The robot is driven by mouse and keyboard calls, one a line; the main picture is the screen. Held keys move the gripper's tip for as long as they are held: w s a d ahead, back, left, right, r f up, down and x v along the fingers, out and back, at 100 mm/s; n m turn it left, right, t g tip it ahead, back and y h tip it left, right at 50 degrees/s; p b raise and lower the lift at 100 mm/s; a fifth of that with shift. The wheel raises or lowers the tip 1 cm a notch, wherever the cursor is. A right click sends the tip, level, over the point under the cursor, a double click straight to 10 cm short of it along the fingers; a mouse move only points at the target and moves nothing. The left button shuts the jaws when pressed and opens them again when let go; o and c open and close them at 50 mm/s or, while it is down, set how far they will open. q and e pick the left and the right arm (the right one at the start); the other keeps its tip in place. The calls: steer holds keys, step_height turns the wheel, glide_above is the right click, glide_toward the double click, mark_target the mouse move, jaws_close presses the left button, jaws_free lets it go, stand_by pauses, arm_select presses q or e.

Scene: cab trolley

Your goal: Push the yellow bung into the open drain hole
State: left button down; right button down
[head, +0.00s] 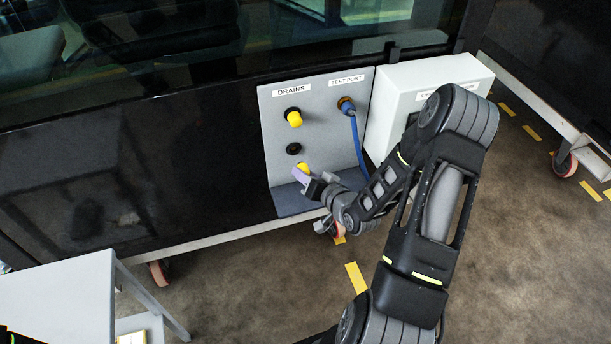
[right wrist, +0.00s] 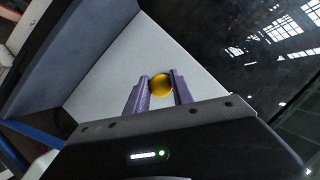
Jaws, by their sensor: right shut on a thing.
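The grey drain panel (head: 322,137) carries a yellow bung (head: 294,118) at the top under the DRAINS label. A dark round hole (head: 293,149) shows below it, with no yellow in it. My right gripper (head: 301,176) is below that hole, its purple fingers shut on another yellow bung (head: 304,167). In the right wrist view this bung (right wrist: 161,85) shows as a rounded yellow end between the fingertips of the right gripper (right wrist: 162,92). The fingers hide part of it, and I cannot tell whether it touches the panel or sits in a hole. My left gripper is not in view.
A blue cable (head: 357,140) hangs from the test port right of the drains. A white box (head: 398,92) stands out from the wall beside it. A grey ledge (head: 290,203) juts out under the panel. A white table (head: 62,290) stands at lower left.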

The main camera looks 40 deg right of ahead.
mark_target(304, 165)
steer(key=shift+w+d, duration=0.3)
steer(key=shift+w, duration=0.6)
steer(key=shift+w+d, duration=0.3)
steer(key=shift+w, duration=0.55)
steer(key=shift+w+d, duration=0.3)
steer(key=shift+w, duration=0.6)
steer(key=shift+b, duration=0.85)
steer(key=shift+w+d, duration=0.15)
steer(key=shift+w, duration=0.25)
stand_by(0.6)
steer(key=c, duration=1)
jaws_free()
